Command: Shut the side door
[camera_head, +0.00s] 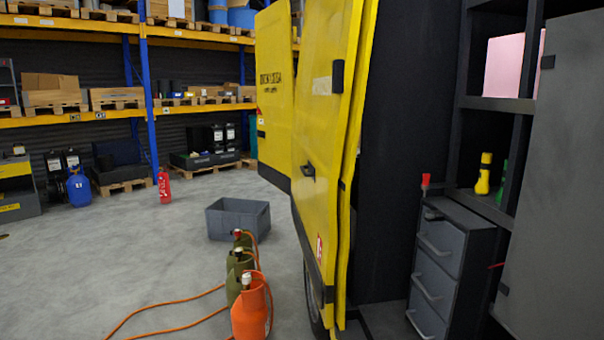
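The yellow side door (326,120) belongs to a yellow van and stands open. It lies along the van's side, left of a wide opening. Black handles show on the yellow panels, one high near the door's edge and one lower on its left. The dark van interior shows through the opening. Neither of my grippers is in view.
A grey drawer unit (452,262) and shelves with a yellow bottle (483,174) stand inside the van. Another yellow panel (273,90) juts out farther back. An orange gas cylinder (251,312), green cylinders and a grey crate (238,220) stand left of the van. A hose crosses the floor.

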